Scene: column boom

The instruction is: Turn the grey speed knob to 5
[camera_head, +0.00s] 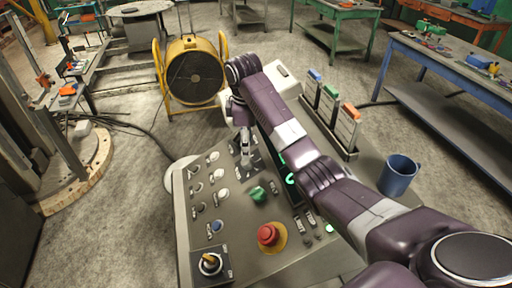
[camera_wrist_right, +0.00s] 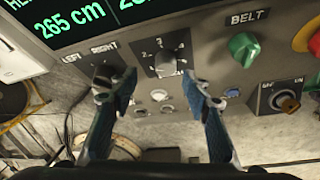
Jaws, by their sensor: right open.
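The grey speed knob (camera_wrist_right: 172,57) is on the control panel, in the upper middle of the right wrist view, with a dial numbered around it. A 2 and a 3 can be made out; its exact setting is hard to read. My right gripper (camera_wrist_right: 148,82) is open, one finger on each side of the view, with the knob beyond and between them, nearer the right finger. No contact with the knob shows. In the head view my right gripper (camera_head: 245,160) points down over the panel (camera_head: 232,240) and hides the knob. My left gripper is not in view.
A green BELT knob (camera_wrist_right: 243,48) is right of the grey knob; a LEFT/RIGHT switch is partly behind the left finger. A blue mug (camera_head: 398,175) stands at right.

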